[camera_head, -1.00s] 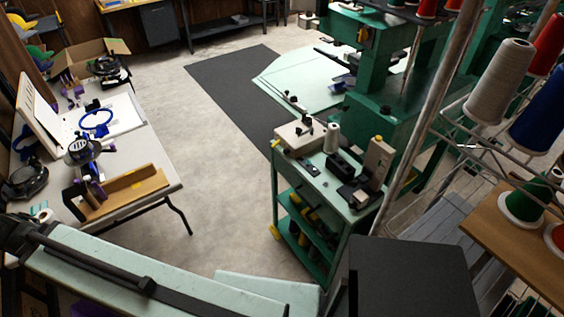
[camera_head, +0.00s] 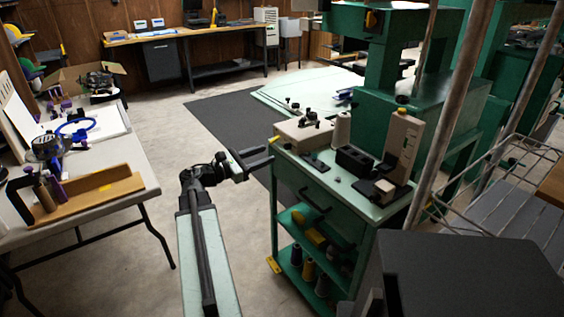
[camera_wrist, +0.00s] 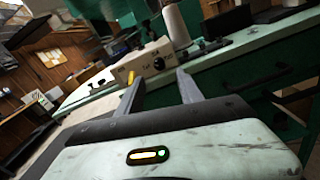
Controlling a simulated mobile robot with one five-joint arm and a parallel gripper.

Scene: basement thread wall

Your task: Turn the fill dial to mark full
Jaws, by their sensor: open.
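A beige box (camera_head: 300,133) with dark knobs on top sits on the near left corner of the green cart's top. In the wrist view the box (camera_wrist: 143,69) shows a small dark round knob (camera_wrist: 160,63) on its front face, which may be the fill dial; its marks are too small to read. My gripper (camera_head: 264,157) is left of the cart, just short of the box. In the wrist view my gripper (camera_wrist: 157,77) is open and empty, its two fingers pointing toward the box front with a gap between them. It touches nothing that I can see.
The green cart (camera_head: 318,190) also carries a white thread cone (camera_head: 342,128), a black holder (camera_head: 354,160) and a beige upright device (camera_head: 402,145). A white table (camera_head: 140,160) stands left, with open floor between. Metal poles and a wire rack stand right.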

